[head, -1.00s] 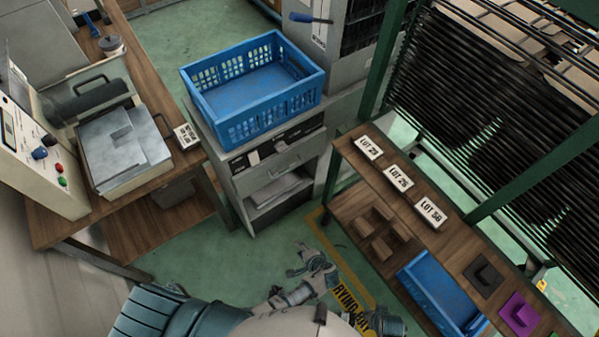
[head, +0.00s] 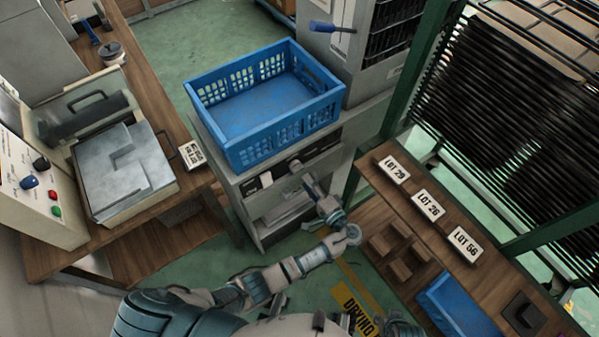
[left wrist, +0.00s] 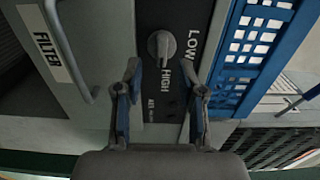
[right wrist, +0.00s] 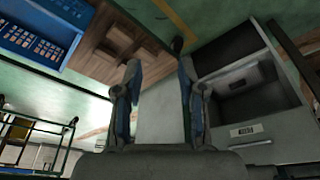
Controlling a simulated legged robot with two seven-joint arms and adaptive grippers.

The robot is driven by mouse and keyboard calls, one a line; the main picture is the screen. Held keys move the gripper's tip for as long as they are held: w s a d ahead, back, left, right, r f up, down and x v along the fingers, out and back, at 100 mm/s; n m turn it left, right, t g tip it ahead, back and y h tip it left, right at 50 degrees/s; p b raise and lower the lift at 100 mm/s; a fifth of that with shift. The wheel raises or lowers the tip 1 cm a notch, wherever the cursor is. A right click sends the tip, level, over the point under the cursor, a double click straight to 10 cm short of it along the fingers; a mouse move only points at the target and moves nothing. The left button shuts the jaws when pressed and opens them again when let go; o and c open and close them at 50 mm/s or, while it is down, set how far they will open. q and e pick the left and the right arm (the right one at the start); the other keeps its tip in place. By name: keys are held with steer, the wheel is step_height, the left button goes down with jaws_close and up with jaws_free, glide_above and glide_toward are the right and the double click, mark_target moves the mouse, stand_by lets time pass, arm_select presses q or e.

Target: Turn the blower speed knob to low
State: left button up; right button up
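The blower speed knob (left wrist: 162,46) is grey and sits on a black panel (left wrist: 152,15) in the left wrist view. LOW and HIGH are printed beside it. Its grip runs roughly up and down in that picture; I cannot tell its exact setting. My left gripper (left wrist: 163,88) is open and empty, with its fingertips just short of the knob and apart from it. In the head view my left gripper (head: 308,184) is at the front of the grey cabinet (head: 243,205), below the blue crate. My right gripper (right wrist: 160,72) is open and empty in the right wrist view.
The blue crate (head: 225,135) stands on the cabinet, close above the panel. A handle (left wrist: 75,55) and a FILTER label (left wrist: 45,43) are beside the panel. A wooden shelf (head: 365,220) with lot cards is at the right. A workbench (head: 160,110) is at the left.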

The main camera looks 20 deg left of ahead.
mark_target(300, 170)
arm_select(q)
steer(key=x, duration=0.4)
steer(key=shift+w+d, duration=0.15)
steer(key=shift+w, duration=0.15)
steer(key=shift+w+a, duration=0.15)
steer(key=shift+a, duration=0.35)
jaws_close()
steer(key=shift+d, duration=0.1)
